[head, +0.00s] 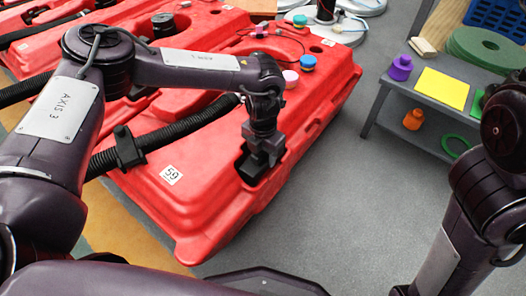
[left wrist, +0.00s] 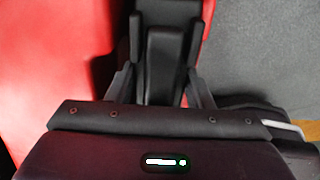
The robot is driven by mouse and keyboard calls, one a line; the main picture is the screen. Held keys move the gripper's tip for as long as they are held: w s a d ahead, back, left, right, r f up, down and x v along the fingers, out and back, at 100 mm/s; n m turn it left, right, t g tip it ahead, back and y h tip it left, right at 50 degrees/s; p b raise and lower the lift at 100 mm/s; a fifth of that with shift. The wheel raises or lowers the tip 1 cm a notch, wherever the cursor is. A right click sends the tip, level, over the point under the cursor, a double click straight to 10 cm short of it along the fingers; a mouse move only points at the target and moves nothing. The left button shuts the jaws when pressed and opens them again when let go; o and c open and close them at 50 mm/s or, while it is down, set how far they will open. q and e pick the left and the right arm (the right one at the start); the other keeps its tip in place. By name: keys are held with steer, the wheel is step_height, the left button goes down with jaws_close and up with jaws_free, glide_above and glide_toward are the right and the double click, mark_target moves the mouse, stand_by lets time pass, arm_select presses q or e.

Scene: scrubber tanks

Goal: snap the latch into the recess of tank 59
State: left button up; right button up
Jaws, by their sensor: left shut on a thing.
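Tank 59 is the near end of a row of red tanks (head: 205,213), with a white label (head: 171,175) on its top. A dark recess (head: 247,176) is cut into its right edge. My left gripper (head: 262,158) points down at the recess, with its tips at the opening. It is shut on the black latch, which shows between the fingers in the left wrist view (left wrist: 165,66). In the head view the gripper mostly hides the latch. I cannot tell whether the latch is seated in the recess. My right gripper is out of view.
A black ribbed hose (head: 200,122) crosses the tank, held by a black clamp (head: 128,147). Blue (head: 308,62) and pink (head: 291,78) caps stand farther back. A grey bench (head: 432,102) with coloured parts is at right. Grey floor between is clear.

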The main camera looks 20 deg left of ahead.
arm_select(q)
steer(key=shift+f, duration=0.55)
stand_by(0.5)
steer(key=shift+c, duration=0.5)
steer(key=o, duration=1.3)
steer(key=shift+c, duration=0.2)
steer(key=shift+o, duration=0.3)
steer(key=o, duration=0.4)
steer(key=shift+w+a, duration=0.15)
steer(key=shift+a, duration=0.1)
steer(key=shift+c, duration=1)
